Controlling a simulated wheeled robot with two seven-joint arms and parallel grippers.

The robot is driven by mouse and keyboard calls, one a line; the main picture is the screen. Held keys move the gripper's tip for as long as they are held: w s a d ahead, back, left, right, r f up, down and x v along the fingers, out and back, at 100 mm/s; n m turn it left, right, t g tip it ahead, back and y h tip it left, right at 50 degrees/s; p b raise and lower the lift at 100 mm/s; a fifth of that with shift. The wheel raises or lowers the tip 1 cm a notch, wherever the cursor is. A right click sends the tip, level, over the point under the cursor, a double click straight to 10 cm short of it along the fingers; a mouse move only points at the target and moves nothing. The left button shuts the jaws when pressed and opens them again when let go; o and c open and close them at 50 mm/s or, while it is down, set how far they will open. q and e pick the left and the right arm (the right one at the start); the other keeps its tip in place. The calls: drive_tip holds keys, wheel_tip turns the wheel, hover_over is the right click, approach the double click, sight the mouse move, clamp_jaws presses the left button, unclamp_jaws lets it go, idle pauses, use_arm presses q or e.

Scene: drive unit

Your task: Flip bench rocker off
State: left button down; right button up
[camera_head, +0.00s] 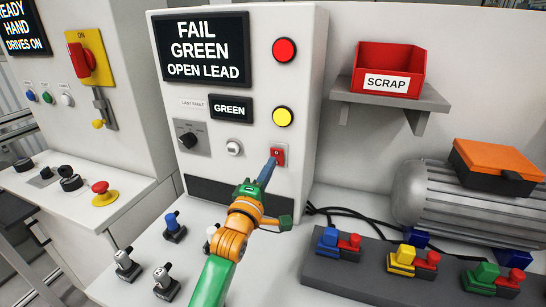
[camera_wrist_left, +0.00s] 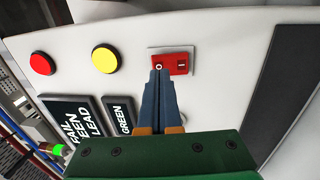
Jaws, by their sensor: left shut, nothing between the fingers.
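The bench rocker (camera_head: 277,154) is a small red switch on a grey plate on the white panel, below the yellow button. It also shows in the left wrist view (camera_wrist_left: 180,63), with its "O" and "I" marks visible. My left gripper (camera_head: 268,168) is shut and empty. Its blue fingertips, also in the left wrist view (camera_wrist_left: 159,76), are at the rocker's "O" end, touching or very close. The fingertips cover a small part of the switch. I cannot tell which side is pressed in. My right gripper is not in view.
The panel holds a red button (camera_head: 284,50), a yellow button (camera_head: 283,117), a black rotary knob (camera_head: 187,138) and a display reading "FAIL GREEN OPEN LEAD" (camera_head: 203,50). A block with coloured connectors (camera_head: 400,262) and a motor (camera_head: 450,195) lie to the right.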

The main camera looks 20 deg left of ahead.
sight(277, 157)
use_arm(q)
drive_tip(key=shift+w+r, duration=0.15)
drive_tip(key=shift+w, duration=1.2)
drive_tip(key=shift+r, duration=0.25)
drive_tip(key=shift+w, duration=0.1)
